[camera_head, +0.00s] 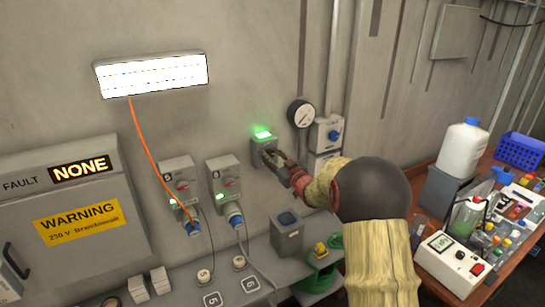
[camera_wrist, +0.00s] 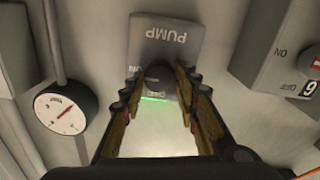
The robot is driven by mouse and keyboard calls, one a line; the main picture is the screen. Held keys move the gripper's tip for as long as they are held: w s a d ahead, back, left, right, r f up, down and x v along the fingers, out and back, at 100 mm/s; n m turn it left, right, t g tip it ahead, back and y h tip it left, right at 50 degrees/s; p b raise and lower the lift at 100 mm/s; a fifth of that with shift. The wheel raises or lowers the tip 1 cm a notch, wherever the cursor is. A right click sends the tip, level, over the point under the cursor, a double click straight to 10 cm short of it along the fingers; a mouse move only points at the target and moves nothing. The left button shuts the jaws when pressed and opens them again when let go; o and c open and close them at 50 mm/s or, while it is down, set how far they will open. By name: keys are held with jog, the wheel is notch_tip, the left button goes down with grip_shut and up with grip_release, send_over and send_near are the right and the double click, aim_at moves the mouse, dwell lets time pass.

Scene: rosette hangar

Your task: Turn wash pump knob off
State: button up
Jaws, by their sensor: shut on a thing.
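The grey pump box (camera_head: 262,147) is on the wall, with a lit green lamp (camera_head: 263,134) on top. In the wrist view the box (camera_wrist: 163,32) appears upside down and bears the word PUMP. Its dark round knob (camera_wrist: 159,75) sits between my fingertips, and a green glow shows below it. My gripper (camera_head: 271,157) reaches the box from the right and is shut on the knob; it also shows in the wrist view (camera_wrist: 160,84). The fingers partly cover the lettering by the knob, so its exact setting cannot be told.
A round gauge (camera_head: 301,114) and a box with a blue knob (camera_head: 334,134) are right of the pump box. Two switch boxes with plugged cables (camera_head: 224,180) are left. A bench with bottles and a meter (camera_head: 452,263) stands at right.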

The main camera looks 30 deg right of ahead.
jog(key=shift+n+b, duration=0.4)
jog(key=shift+b, duration=0.3)
jog(key=n+b, duration=0.1)
jog(key=b, duration=0.1)
jog(key=n+b, duration=0.1)
jog(key=b, duration=0.1)
jog(key=n+b, duration=0.1)
jog(key=b, duration=0.1)
jog(key=shift+f+n, duration=0.25)
jog(key=shift+n, duration=0.15)
jog(key=n+b, duration=0.4)
jog(key=b, duration=0.1)
jog(key=shift+b, duration=0.35)
jog(key=n+b, duration=0.5)
jog(key=shift+a, duration=0.1)
jog(key=n+b, duration=0.3)
jog(key=n, duration=0.1)
jog(key=shift+r+n+b, duration=0.1)
jog(key=shift+n+b, duration=0.2)
jog(key=shift+b, duration=0.1)
jog(key=o, duration=1.1)
jog(key=shift+o, duration=0.2)
